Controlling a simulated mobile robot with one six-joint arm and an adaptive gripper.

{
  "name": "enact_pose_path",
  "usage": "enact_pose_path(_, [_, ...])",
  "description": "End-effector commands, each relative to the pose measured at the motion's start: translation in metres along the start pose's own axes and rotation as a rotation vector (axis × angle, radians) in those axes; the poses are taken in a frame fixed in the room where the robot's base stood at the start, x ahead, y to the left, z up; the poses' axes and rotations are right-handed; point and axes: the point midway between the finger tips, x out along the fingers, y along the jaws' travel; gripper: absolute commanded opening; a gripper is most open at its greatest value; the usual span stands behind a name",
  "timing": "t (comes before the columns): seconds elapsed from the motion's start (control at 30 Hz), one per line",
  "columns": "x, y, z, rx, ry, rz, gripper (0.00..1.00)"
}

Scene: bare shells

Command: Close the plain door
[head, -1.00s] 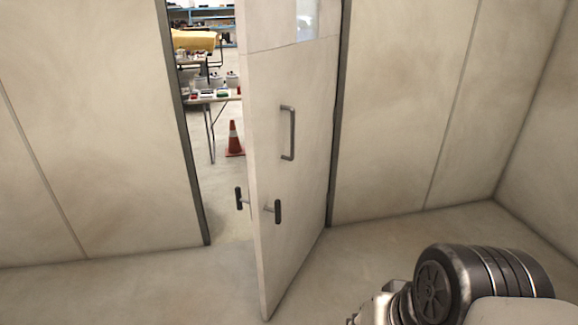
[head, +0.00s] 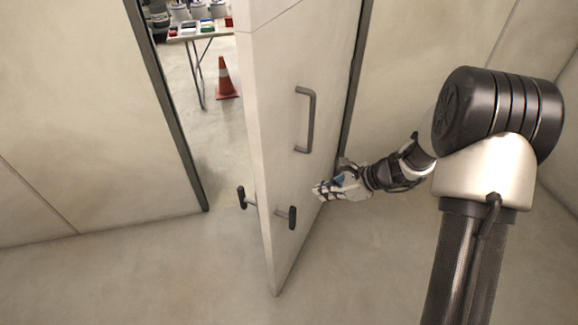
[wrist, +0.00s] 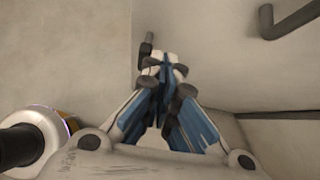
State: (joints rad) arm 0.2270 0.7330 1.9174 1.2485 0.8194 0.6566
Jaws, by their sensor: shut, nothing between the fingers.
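The plain door (head: 270,120) is pale and stands open into the room, hinged on its right side. A grey pull bar (head: 310,120) is fixed to its right face. A dark lever handle (head: 291,217) sits lower on that face, and its twin (head: 241,197) shows past the free edge. My gripper (head: 318,190) is shut and empty, to the right of the lever and in front of the door's face; I cannot tell if it touches. In the wrist view my gripper (wrist: 165,60) points toward the door's face (wrist: 210,50), and the pull bar (wrist: 290,20) is at upper right.
The doorway to the left of the door shows an orange cone (head: 226,80) and a table (head: 200,32) with items beyond. Beige walls (head: 80,110) flank the frame. The floor (head: 150,275) in front is clear.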

Motion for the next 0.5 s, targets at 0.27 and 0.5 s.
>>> enact_pose_path(0.27, [0.028, -0.003, -0.007, 0.041, -0.006, -0.003, 0.00])
enact_pose_path(0.5, [0.080, -0.002, -0.007, 0.038, -0.006, -0.001, 0.00])
